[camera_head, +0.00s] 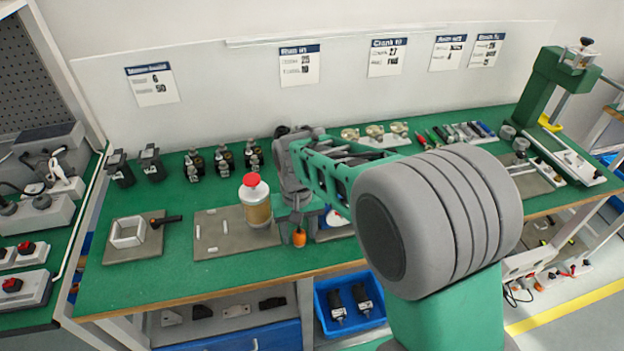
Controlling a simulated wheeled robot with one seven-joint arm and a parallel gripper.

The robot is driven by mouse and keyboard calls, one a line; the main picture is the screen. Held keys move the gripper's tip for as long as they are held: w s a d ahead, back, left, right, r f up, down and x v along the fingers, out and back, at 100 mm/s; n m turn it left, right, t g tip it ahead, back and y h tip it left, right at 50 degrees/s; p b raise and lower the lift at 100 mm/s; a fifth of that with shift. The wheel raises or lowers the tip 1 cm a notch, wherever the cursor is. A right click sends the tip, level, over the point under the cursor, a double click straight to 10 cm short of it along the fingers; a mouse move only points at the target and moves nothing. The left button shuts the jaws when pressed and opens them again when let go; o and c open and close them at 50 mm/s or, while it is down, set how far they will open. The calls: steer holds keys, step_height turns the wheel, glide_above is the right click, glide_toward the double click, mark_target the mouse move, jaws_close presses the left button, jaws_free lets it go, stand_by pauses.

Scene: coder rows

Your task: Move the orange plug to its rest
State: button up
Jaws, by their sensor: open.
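The orange plug (299,237) is small and stands near the front edge of the green bench, right of a tan jar with a red cap. My gripper (297,213) points down just above the plug, with its jaws open. The fingers look small here, and I cannot tell whether they touch the plug or are around it. I cannot make out for sure which thing is the plug's rest. My arm hides part of the bench to the right of the plug.
The tan jar (255,200) stands close to the left of my gripper on a grey mat (215,240). Black fixtures (150,163) line the back. A blue bin (350,310) sits below the bench. Green surface is bare between the mats.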

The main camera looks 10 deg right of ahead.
steer(key=shift+r+p, duration=1.75)
steer(key=shift+r, duration=0.7)
steer(key=shift+o, duration=0.2)
steer(key=o, duration=0.5)
step_height(320, 180, up, 8)
steer(key=shift+f, duration=0.15)
